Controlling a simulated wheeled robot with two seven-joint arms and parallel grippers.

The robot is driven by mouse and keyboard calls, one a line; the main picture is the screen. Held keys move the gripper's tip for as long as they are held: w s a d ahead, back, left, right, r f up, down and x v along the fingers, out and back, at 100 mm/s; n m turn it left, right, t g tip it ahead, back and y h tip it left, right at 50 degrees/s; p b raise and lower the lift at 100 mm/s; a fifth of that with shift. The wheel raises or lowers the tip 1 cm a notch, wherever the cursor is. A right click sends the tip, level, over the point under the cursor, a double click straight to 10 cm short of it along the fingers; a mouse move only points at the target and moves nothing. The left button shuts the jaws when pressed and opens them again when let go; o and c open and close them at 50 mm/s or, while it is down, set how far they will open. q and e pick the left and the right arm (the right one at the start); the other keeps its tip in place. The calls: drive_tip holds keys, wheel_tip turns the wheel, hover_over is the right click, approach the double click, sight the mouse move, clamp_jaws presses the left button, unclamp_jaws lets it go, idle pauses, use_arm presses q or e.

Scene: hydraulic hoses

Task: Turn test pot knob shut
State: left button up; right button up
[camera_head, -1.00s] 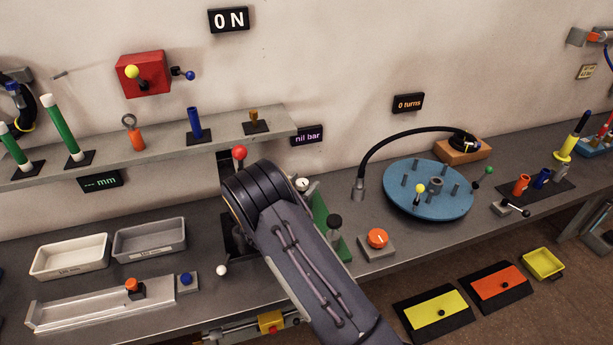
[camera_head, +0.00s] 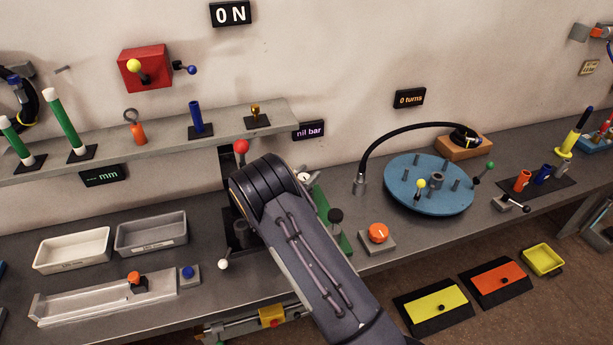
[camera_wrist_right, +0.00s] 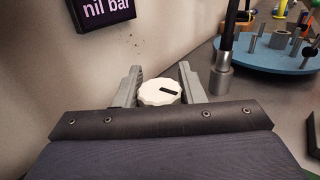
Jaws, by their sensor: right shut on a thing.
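The white, ridged test pot knob (camera_wrist_right: 154,95) with a black pointer bar shows in the right wrist view. Its bar lies nearly level, pointing right and slightly down. My right gripper (camera_wrist_right: 159,82) is shut on the knob, one grey finger on each side. In the head view only a small part of the knob (camera_head: 304,177) shows beside my right wrist, which hides the fingers. The "nil bar" display (camera_head: 309,131) is on the wall behind it. My left gripper is not in view.
A black knob (camera_head: 335,216) on a stem and an orange dial (camera_head: 378,233) stand to the right of my arm. A red-topped lever (camera_head: 241,147) stands just behind my wrist. A blue round table (camera_head: 412,200) with a black hose is further right.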

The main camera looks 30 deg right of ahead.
drive_tip(key=shift+f+m+g+b, duration=0.15)
drive_tip(key=shift+m+g+b, duration=0.15)
drive_tip(key=shift+g, duration=0.2)
drive_tip(key=shift+s+g+h, duration=0.1)
drive_tip(key=shift+g+h, duration=0.2)
drive_tip(key=o, duration=1)
drive_tip(key=shift+s+a, duration=0.1)
drive_tip(key=shift+a, duration=0.3)
drive_tip(key=b+v, duration=0.2)
drive_tip(key=v, duration=0.5)
